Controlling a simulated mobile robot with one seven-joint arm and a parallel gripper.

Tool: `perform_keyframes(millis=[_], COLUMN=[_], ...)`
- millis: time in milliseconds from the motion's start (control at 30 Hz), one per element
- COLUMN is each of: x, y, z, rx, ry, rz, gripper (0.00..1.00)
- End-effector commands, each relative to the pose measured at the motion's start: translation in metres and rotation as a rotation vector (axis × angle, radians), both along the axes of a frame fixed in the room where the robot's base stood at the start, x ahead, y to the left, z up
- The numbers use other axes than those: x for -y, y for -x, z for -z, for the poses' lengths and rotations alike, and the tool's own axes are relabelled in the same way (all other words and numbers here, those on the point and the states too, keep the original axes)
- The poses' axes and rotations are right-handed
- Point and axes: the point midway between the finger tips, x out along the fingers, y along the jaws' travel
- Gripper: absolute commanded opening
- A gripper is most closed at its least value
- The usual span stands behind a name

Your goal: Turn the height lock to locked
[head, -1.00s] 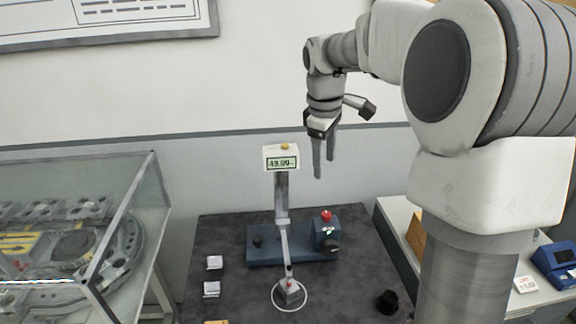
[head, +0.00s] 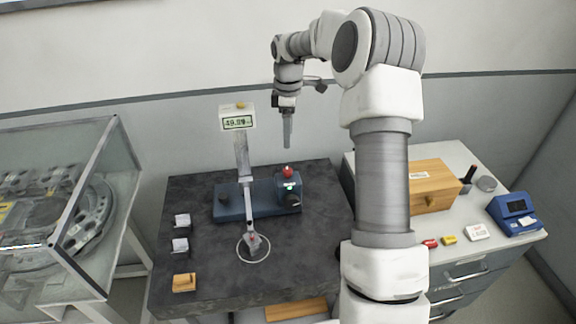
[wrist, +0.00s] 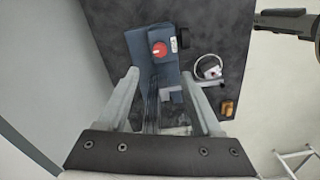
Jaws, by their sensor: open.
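A blue instrument base (head: 262,199) stands on the dark table, with an upright column and a digital display (head: 238,121) reading about 49.99. A red knob (head: 287,171) sits on top of the base's right end; a white mark shows on it in the wrist view (wrist: 159,50). No label saying which part is the height lock is readable. A black knob (head: 292,199) is on the front below it. My gripper (head: 288,146) points down, above the red knob and apart from it. In the wrist view my gripper (wrist: 161,76) is open and empty, its fingers spread over the base.
A glass-walled case (head: 70,205) stands at left. Small pale blocks (head: 181,245) and a wooden block (head: 184,282) lie on the table's left side. A wooden box (head: 432,186) and a blue device (head: 515,214) are on the right cabinet. The table's front right is mostly clear.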

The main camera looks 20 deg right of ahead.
Motion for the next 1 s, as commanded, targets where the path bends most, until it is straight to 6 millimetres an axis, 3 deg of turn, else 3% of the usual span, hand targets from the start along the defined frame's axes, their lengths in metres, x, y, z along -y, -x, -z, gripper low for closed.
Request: perform_keyframes(millis=[300, 500, 700, 1000], x=[0.0, 0.0, 0.0, 0.0], y=[0.001, 0.001, 0.0, 0.0], z=[0.071, 0.105, 0.122, 0.125], rx=[-0.005, -0.002, 0.001, 0.001], ry=[-0.001, -0.001, 0.0, 0.0], rz=[0.001, 0.002, 0.001, 0.002], gripper=[0.66, 0.66, 0.66, 0.66])
